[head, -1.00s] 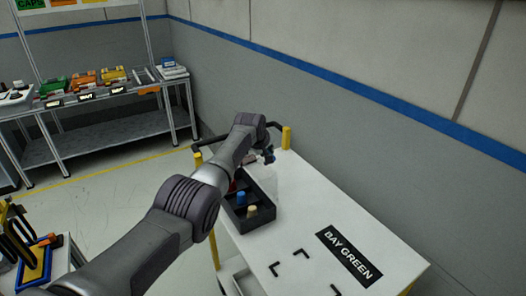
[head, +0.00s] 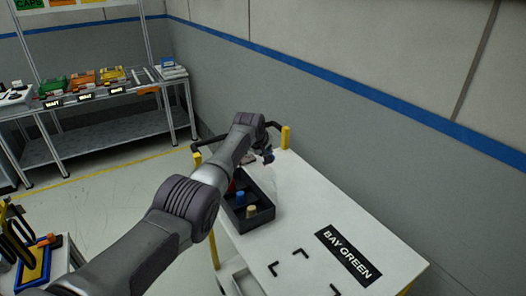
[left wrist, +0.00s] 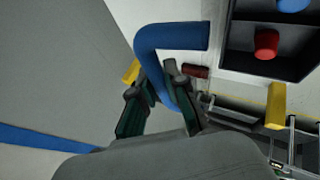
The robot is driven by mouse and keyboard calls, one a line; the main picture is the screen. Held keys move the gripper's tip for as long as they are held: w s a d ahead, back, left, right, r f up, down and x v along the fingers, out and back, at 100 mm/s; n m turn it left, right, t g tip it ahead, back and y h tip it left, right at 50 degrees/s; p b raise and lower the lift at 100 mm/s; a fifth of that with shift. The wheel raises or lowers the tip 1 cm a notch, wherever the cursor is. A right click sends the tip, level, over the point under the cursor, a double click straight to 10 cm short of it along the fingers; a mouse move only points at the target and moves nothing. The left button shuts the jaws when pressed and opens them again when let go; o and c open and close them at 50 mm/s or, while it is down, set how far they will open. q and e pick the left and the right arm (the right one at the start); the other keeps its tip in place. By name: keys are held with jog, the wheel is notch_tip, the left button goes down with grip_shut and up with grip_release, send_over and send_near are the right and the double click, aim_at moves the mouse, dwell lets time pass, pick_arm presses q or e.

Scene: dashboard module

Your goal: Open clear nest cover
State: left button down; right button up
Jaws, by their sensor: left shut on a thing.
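The nest's clear cover (head: 268,179) shows only as a faint see-through patch beside the black tray on the white bench, and its exact angle is hard to tell. A blue curved handle (left wrist: 172,38) shows large in the left wrist view. My left gripper (left wrist: 160,92) is shut on this handle, with one dark green finger on each side. In the head view my left gripper (head: 266,155) is small and partly hidden by my own arm, at the bench's far end. My right gripper is not in view.
The black divided tray (head: 260,218) holds blue, tan and red caps. The white bench (head: 300,205) has black corner marks and a BAY GREEN label (head: 348,256). Yellow posts (head: 286,137) stand at its far end, near the grey wall. The bench's near part is clear.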

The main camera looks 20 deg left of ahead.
pick_arm(q)
jog(key=c, duration=1.6)
grip_release()
jog(key=shift+w+d+r, duration=0.2)
jog(key=shift+d+r, duration=0.1)
jog(key=shift+d, duration=0.25)
jog(key=shift+o, duration=1.2)
jog(key=shift+w+d+f, duration=0.1)
jog(key=shift+w+f, duration=0.1)
jog(key=shift+w, duration=0.05)
jog(key=shift+o, duration=0.9)
jog(key=shift+w+d+f, duration=0.2)
jog(key=shift+w+f, duration=0.05)
jog(key=v, duration=1.1)
jog(key=shift+s, duration=0.1)
jog(key=shift+s+a+r, duration=0.1)
jog(key=shift+s+r, duration=0.15)
jog(key=shift+r, duration=0.05)
